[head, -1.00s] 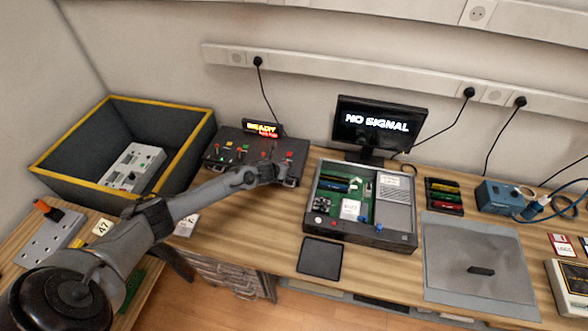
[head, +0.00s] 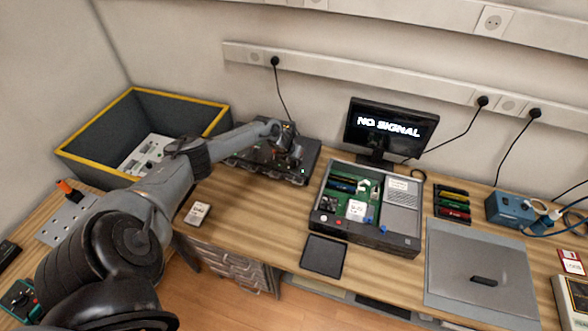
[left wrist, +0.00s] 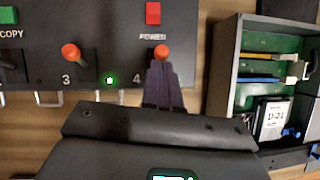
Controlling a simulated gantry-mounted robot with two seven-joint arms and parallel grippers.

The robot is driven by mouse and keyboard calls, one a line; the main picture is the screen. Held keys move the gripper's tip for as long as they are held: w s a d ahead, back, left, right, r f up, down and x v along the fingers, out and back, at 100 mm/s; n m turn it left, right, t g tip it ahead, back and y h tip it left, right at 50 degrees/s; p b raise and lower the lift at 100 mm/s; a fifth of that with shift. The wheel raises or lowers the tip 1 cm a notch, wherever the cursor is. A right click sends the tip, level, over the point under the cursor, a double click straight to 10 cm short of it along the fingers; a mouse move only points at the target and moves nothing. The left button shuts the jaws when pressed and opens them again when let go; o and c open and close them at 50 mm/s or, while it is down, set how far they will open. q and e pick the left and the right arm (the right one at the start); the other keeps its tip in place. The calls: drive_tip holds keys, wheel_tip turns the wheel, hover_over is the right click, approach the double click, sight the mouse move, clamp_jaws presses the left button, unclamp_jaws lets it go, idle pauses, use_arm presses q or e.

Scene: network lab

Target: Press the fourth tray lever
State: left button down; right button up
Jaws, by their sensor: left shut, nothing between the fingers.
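The black tray device (head: 312,160) stands at the back of the bench, mostly behind my left arm. In the left wrist view its dark panel (left wrist: 105,62) carries the lever marked 4 with an orange knob (left wrist: 161,51), and the lever marked 3 with another orange knob (left wrist: 70,53). A green light (left wrist: 110,80) glows just left of the number 4. My left gripper (left wrist: 161,66) is shut and empty, its tips at the lower edge of the fourth knob. I cannot tell whether they touch it. My right gripper is not in view.
A red POWER switch (left wrist: 153,13) sits above the fourth lever, and a green COPY button (left wrist: 7,17) is at the left. An open computer case (head: 335,217) stands right of the device. A yellow-rimmed bin (head: 97,180) is at the left.

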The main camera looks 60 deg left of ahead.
use_arm(q)
drive_tip(key=shift+r, duration=0.25)
drive_tip(key=shift+r+p, duration=0.55)
drive_tip(key=shift+r, duration=0.05)
drive_tip(key=shift+s+d+r+p, duration=0.2)
drive_tip(key=shift+r+p, duration=0.2)
drive_tip(key=shift+p, duration=0.15)
drive_tip(key=p+v, duration=0.3)
drive_tip(key=v, duration=0.9)
drive_tip(key=shift+s, duration=0.2)
